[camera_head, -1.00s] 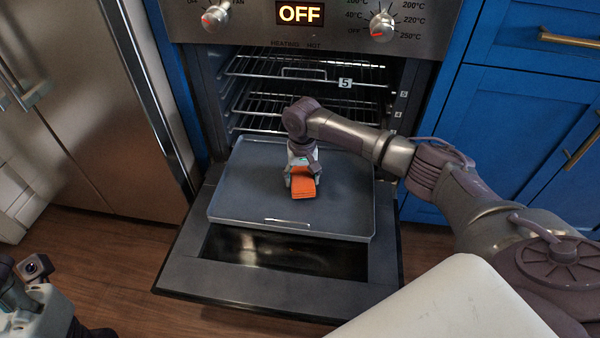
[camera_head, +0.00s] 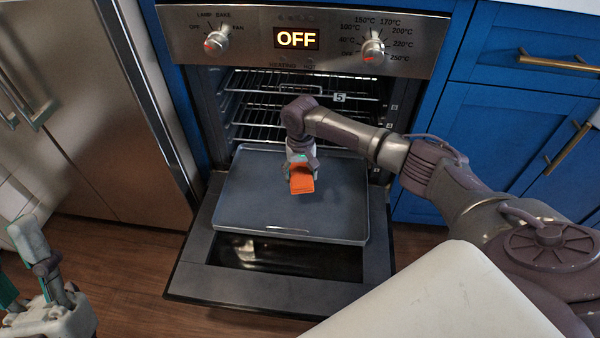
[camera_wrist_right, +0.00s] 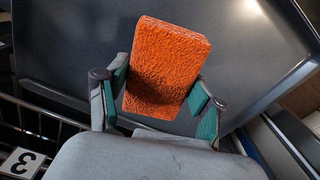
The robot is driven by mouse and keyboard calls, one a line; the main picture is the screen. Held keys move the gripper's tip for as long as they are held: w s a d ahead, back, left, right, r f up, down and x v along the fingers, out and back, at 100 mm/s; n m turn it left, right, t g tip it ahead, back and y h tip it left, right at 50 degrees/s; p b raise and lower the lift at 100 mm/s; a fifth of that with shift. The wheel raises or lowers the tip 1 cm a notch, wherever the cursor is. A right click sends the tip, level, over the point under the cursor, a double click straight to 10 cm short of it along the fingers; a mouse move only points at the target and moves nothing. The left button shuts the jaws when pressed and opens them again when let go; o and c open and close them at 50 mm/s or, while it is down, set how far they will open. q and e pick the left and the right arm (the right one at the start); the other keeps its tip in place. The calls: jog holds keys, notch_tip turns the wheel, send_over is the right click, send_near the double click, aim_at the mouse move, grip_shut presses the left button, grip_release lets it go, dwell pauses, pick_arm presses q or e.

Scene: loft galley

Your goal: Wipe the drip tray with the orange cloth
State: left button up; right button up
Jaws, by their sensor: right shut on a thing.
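The orange cloth (camera_head: 301,185) is a small folded block with a rough, towel-like surface. My right gripper (camera_head: 301,168) is shut on it over the middle of the grey drip tray (camera_head: 250,210). In the right wrist view the cloth (camera_wrist_right: 168,60) sits between the two teal-padded fingers, with the dark tray (camera_wrist_right: 70,50) behind it. I cannot tell whether the cloth's underside touches the tray. The tray lies flat at the oven mouth, above the lowered door. My left gripper (camera_head: 28,288) is at the lower left, empty, its fingers apart, partly cut off by the frame edge.
The open oven door (camera_head: 235,283) reaches out over the wooden floor. Wire racks (camera_head: 275,110) are inside the oven behind my right wrist. A steel fridge (camera_head: 90,100) stands to the left and blue cabinets (camera_head: 505,130) to the right.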

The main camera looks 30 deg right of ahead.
jog(key=shift+r+p, duration=0.45)
jog(key=shift+p, duration=0.05)
pick_arm(q)
jog(key=w+f+g+y, duration=0.1)
jog(key=w+f+g, duration=0.3)
jog(key=w, duration=0.1)
jog(key=shift+w+d+y+p, duration=0.25)
jog(key=shift+w+y+p, duration=0.05)
jog(key=shift+p, duration=0.05)
pick_arm(e)
jog(key=shift+r, duration=0.25)
